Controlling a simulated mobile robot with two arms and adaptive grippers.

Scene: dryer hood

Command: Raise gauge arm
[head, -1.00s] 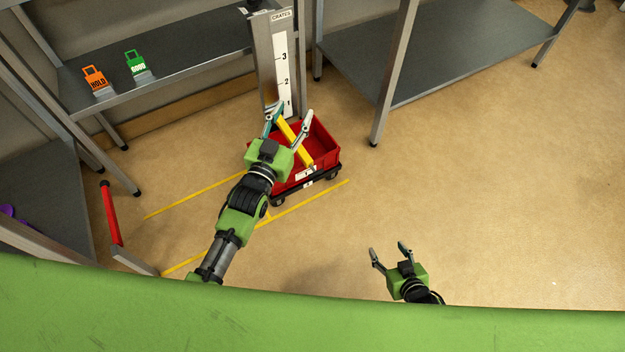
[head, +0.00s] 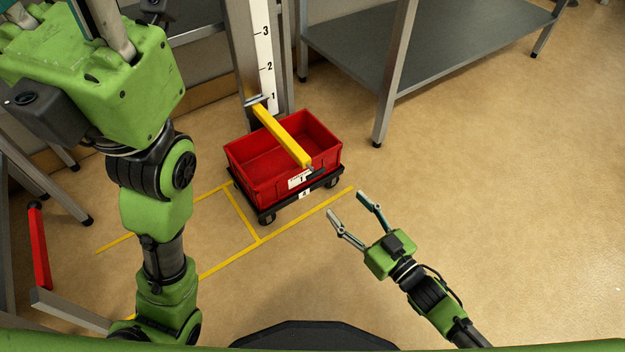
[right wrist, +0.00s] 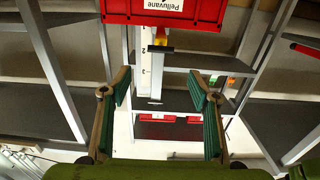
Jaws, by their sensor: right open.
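The yellow gauge arm (head: 282,136) reaches from a post with a white number scale (head: 265,60) out over a red crate (head: 262,181). Its post end is near the 1 mark, and its dark-tipped outer end is above the crate's front rim. My right gripper (head: 352,207) is open and empty, to the right of and in front of the crate, apart from it. In the right wrist view, the crate (right wrist: 205,12) and the arm's yellow end (right wrist: 160,48) appear beyond the open fingers (right wrist: 158,95). My left gripper (head: 65,30) is large at the upper left, its fingertips cut off.
The crate rides on a dark wheeled dolly (head: 325,184) beside yellow floor lines (head: 240,215). A grey shelf (head: 425,45) stands at the back right, and a red-handled bar (head: 38,245) is at the left. The floor at the right is clear.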

